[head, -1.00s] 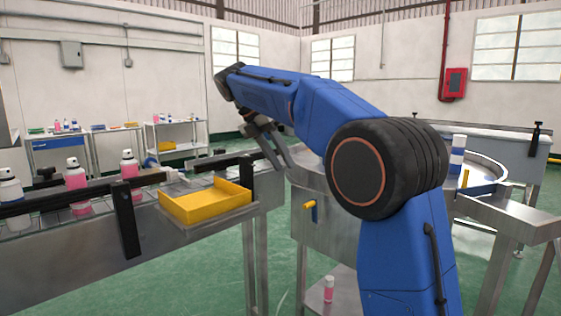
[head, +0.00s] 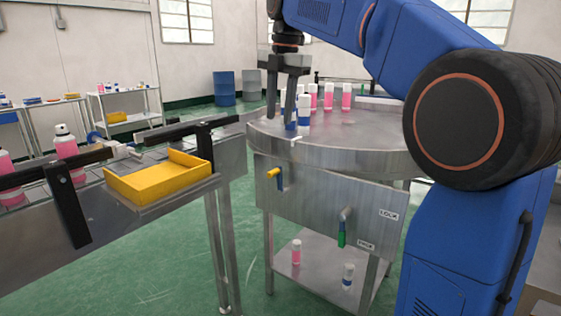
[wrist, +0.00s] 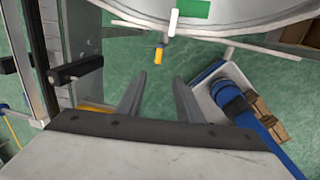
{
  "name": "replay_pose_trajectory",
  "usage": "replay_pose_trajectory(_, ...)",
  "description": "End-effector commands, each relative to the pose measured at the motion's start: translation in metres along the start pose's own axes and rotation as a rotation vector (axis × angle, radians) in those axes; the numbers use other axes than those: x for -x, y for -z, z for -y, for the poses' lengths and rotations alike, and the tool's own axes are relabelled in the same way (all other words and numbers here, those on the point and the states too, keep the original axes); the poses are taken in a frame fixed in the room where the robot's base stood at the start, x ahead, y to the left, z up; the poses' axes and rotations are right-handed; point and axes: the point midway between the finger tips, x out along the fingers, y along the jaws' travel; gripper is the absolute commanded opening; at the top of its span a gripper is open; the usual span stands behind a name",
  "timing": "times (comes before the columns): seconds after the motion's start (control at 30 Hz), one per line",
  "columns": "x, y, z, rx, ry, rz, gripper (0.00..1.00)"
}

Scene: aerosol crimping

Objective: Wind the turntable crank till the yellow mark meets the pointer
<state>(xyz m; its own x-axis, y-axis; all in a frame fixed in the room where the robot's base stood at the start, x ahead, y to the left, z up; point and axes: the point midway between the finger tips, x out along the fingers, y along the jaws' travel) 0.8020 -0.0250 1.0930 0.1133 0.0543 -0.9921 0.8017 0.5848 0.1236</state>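The round steel turntable (head: 360,152) stands right of centre in the head view; its rim shows at the top of the wrist view (wrist: 260,20). A small white pointer (head: 296,141) is at its near rim. A green patch (wrist: 195,8) lies on the turntable beside the white piece (wrist: 173,20) in the wrist view. I cannot make out a yellow mark. The crank, with yellow knob (head: 273,172) and blue arm, is on the panel below; its knob also shows in the wrist view (wrist: 158,55). My gripper (head: 280,117) is open and empty, fingers down, above the crank near the rim.
Several pink and blue cans (head: 328,97) stand on the turntable. A green-handled lever (head: 342,235) sits on the panel near LOCK and FREE labels. A conveyor with a yellow tray (head: 160,182) is at left. Two cans stand on the lower shelf (head: 318,276).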

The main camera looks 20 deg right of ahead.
Motion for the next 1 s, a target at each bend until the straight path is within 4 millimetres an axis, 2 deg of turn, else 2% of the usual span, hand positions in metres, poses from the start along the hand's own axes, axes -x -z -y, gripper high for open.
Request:
replay_pose_trajectory(0.13, 0.006, 0.003, 0.005, -0.003, -0.051, -0.022, 0.33)
replay_pose_trajectory(0.27, -0.003, 0.004, 0.004, -0.002, -0.052, -0.026, 0.33)
replay_pose_trajectory(1.0, -0.128, 0.007, -0.002, -0.002, -0.05, -0.024, 0.33)
